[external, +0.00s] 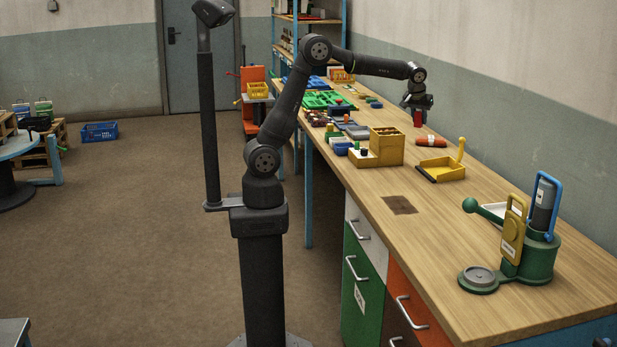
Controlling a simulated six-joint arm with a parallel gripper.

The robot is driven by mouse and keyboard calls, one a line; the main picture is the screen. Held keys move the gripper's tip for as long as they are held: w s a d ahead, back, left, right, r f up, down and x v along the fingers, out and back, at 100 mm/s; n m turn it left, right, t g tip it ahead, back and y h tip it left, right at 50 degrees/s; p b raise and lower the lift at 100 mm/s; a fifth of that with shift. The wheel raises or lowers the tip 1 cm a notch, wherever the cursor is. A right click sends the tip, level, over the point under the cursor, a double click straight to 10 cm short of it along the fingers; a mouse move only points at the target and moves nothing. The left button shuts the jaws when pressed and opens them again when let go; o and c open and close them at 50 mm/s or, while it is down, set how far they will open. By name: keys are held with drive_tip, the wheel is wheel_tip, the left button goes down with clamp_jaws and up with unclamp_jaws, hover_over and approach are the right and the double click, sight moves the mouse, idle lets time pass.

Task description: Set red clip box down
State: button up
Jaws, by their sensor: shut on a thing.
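My gripper (418,101) is over the far right part of the wooden workbench (470,215), close to the wall, pointing down. It is shut on a small red box (418,119), which shows just below the fingers. The box looks upright. I cannot tell whether its underside touches the bench top or hangs a little above it. The fingers are small and dark here, and their grip on the box is partly hidden.
An orange-red roll (431,142) and a yellow tray (442,170) lie nearer on the bench. A yellow box (386,146), green trays (328,100) and several small parts are to the left. A green device (537,257) stands at the near right.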

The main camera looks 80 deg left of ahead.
drive_tip(key=s+d+m, duration=0.2)
drive_tip(key=s+d, duration=0.2)
drive_tip(key=d, duration=1)
drive_tip(key=s+d+f+m+t+h, duration=0.15)
drive_tip(key=s+d+m, duration=0.25)
drive_tip(key=s+d, duration=0.8)
drive_tip(key=s+d+f+m+h, duration=0.1)
drive_tip(key=s+d+m+h, duration=0.15)
drive_tip(key=s+d, duration=0.9)
drive_tip(key=shift+m+y, duration=0.25)
drive_tip(key=shift+y, duration=0.05)
drive_tip(key=w+a+f, duration=0.2)
drive_tip(key=w+f, duration=0.1)
drive_tip(key=f, duration=0.1)
drive_tip(key=w+a+f, duration=0.2)
drive_tip(key=w+f, duration=0.1)
drive_tip(key=w+a+f, duration=0.2)
drive_tip(key=w+f, duration=0.1)
drive_tip(key=f, duration=0.1)
drive_tip(key=shift+f, duration=0.35)
drive_tip(key=shift+w+a+f, duration=0.1)
drive_tip(key=shift+w+f, duration=0.25)
drive_tip(key=shift+f, duration=1.85)
drive_tip(key=shift+f, duration=0.15)
